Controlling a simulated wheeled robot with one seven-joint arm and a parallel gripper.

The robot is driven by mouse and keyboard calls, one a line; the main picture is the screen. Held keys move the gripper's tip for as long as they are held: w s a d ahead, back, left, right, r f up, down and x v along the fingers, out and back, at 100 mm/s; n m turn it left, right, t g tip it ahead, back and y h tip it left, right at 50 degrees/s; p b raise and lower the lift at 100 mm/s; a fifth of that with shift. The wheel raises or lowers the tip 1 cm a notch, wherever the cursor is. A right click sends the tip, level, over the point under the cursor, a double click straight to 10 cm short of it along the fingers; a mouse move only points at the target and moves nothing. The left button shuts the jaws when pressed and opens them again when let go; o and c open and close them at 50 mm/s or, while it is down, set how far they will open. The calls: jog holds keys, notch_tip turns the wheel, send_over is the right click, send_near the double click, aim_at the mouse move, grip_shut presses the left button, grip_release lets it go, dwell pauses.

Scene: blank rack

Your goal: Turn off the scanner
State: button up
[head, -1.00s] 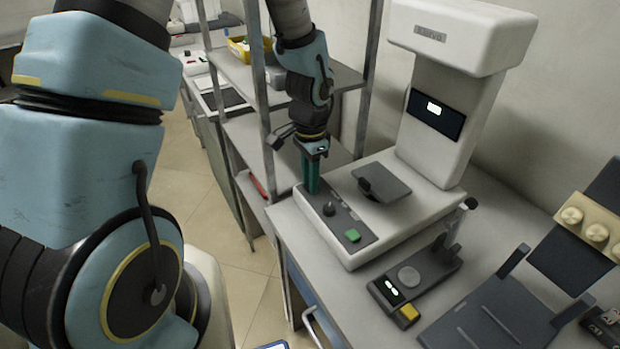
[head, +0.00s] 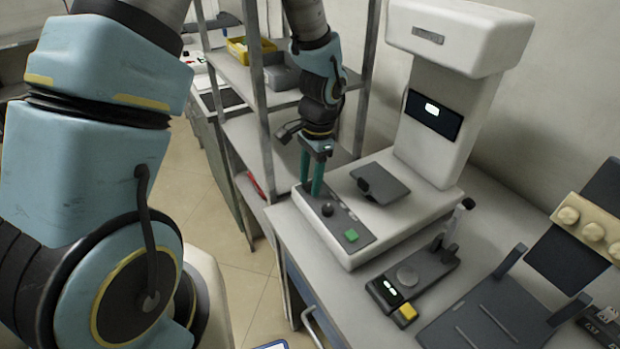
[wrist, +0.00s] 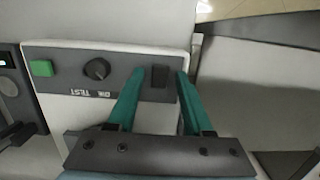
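The scanner is the large white machine (head: 440,150) on the bench, with a column, an overhanging head and a lit display (head: 434,113). The dark control panel (head: 340,228) at its base front carries a green button (head: 351,236), a round black knob (head: 327,209) and a black switch, seen in the wrist view (wrist: 160,76). My gripper (head: 310,190) points down over the panel's left end. Its green fingers (wrist: 160,75) are apart, with the switch showing between them in the wrist view. I cannot tell whether a finger touches the panel. The fingers hide the switch in the head view.
A small dark device (head: 400,285) with a yellow button and lit display stands in front of the scanner. A dark grey tray-like stand (head: 490,318) is at right. A metal shelf rack (head: 257,75) rises close behind my gripper. The scanner's dark plate (head: 380,184) lies nearby.

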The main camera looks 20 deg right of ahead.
jog(key=shift+o, duration=0.3)
jog(key=shift+r, duration=0.1)
notch_tip(320, 180, up, 10)
jog(key=d+b, duration=0.1)
jog(key=b, duration=0.1)
jog(key=shift+w+r, duration=0.15)
jog(key=shift+r, duration=0.1)
jog(key=shift+d, duration=0.1)
